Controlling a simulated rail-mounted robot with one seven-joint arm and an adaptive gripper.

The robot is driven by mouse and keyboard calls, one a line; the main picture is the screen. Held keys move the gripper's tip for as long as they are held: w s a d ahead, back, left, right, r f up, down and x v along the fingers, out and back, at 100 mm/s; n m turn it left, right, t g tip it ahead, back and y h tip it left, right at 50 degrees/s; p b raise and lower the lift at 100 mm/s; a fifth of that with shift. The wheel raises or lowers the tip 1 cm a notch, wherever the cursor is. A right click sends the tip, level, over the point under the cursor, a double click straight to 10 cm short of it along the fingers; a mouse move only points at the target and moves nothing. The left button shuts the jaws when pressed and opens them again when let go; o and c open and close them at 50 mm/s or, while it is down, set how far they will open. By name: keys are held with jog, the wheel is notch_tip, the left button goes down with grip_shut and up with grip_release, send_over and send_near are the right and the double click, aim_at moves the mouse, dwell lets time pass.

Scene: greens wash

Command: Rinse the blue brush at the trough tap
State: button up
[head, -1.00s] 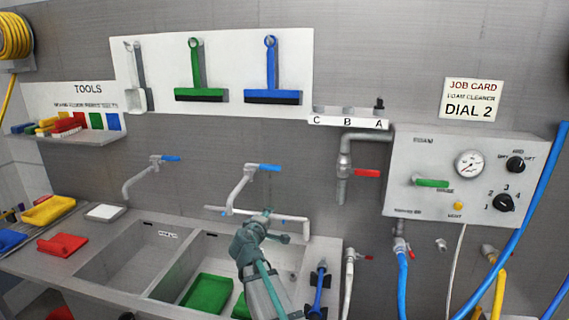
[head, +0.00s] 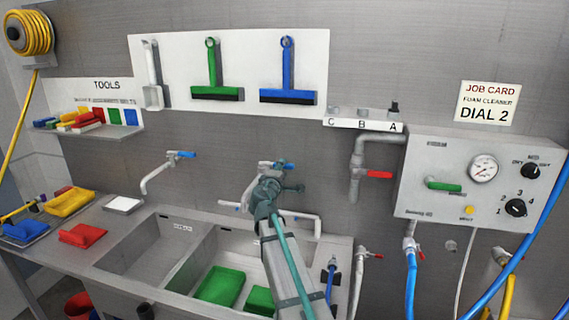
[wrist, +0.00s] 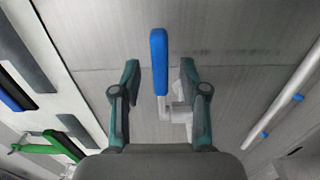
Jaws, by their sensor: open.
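The trough tap (head: 262,170) has a blue lever, partly hidden behind my gripper (head: 278,184) in the head view. In the wrist view the blue lever (wrist: 158,60) stands between the two spread fingers of my gripper (wrist: 159,85), with a gap on either side. My gripper is open and holds nothing. A slim blue-handled item, possibly the blue brush (head: 331,268), stands in dark holders at the right end of the trough (head: 178,270). Its bristles cannot be made out.
A second blue-lever tap (head: 168,170) is over the left basin. A pipe with a red lever (head: 376,174) and the foam panel (head: 470,180) are at right. Red (head: 84,236) and yellow (head: 68,202) trays sit at left.

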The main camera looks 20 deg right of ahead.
aim_at(284, 168)
jog(key=shift+p+x, duration=0.4)
jog(key=shift+x, duration=1.25)
grip_shut()
